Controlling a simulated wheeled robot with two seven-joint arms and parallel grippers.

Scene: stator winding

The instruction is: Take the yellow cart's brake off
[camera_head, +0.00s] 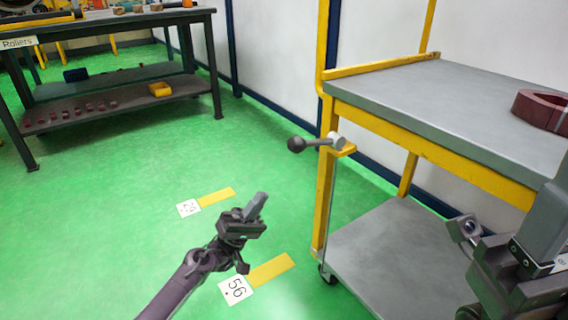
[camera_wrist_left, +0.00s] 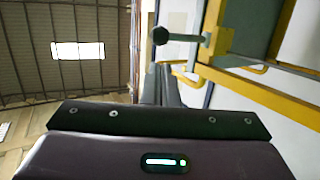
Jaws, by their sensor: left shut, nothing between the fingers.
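The yellow cart (camera_head: 440,150) has a yellow frame and grey shelves and stands at the right in the head view. Its brake lever (camera_head: 318,142), with a dark ball knob (camera_head: 296,144), sticks out level to the left from its near left corner post. My left gripper (camera_head: 257,205) is shut and empty, below and to the left of the knob, apart from it. In the left wrist view the knob (camera_wrist_left: 160,36) shows beyond the dark fingers (camera_wrist_left: 160,85), with the lever running right to the yellow frame. My right gripper (camera_head: 463,230) is at the lower right, beside the cart; its jaw opening is unclear.
A dark red ring (camera_head: 540,108) lies on the cart's top shelf. A dark workbench (camera_head: 110,28) with small parts and a yellow bin (camera_head: 160,89) on its lower shelf stands at the back left. Green floor (camera_head: 110,190) with numbered yellow markings is clear between them.

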